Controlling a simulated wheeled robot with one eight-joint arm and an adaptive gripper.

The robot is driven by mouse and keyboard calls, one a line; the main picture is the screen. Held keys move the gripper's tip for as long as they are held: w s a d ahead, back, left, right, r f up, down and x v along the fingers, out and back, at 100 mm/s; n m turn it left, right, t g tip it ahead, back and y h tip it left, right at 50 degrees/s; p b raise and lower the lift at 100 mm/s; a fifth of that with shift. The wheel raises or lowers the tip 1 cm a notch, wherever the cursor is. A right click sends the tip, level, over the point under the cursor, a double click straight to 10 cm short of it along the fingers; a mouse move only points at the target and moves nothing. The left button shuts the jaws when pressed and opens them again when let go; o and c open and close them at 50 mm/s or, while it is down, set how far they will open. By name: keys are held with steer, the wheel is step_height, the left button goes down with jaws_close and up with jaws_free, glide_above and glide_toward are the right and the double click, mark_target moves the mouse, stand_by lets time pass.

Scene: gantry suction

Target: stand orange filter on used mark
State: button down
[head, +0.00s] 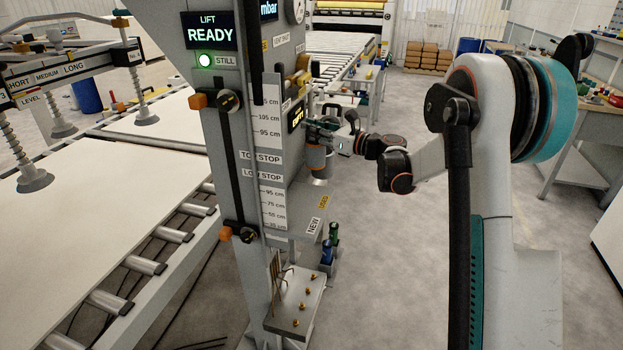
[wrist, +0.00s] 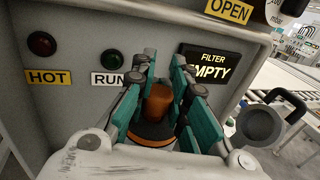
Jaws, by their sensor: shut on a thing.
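The orange filter (wrist: 158,101) is between the teal fingers of my gripper (wrist: 164,72) in the wrist view. The gripper is shut on it, and the fingers hide its sides. In the head view my gripper (head: 320,128) is beside the grey column, above the small shelf; I cannot clearly pick out the filter there. The used mark (head: 323,201) is a yellow label on the shelf, below my gripper. The filter is held clear of the shelf.
A white NEW label (head: 314,226) is nearer on the shelf (head: 290,222). The column panel carries a FILTER EMPTY display (wrist: 208,64) and a RUN lamp (wrist: 113,53). A grey round part (wrist: 260,125) with a black handle is at right. Bottles (head: 328,245) stand lower down.

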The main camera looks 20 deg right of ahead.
step_height(320, 180, down, 14)
steer(key=b, duration=0.3)
steer(key=shift+r, duration=0.2)
steer(key=shift+b, duration=0.3)
steer(key=shift+f, duration=0.15)
steer(key=c, duration=1.4)
jaws_free()
steer(key=shift+c, duration=0.2)
steer(key=p+v, duration=0.2)
steer(key=v, duration=1)
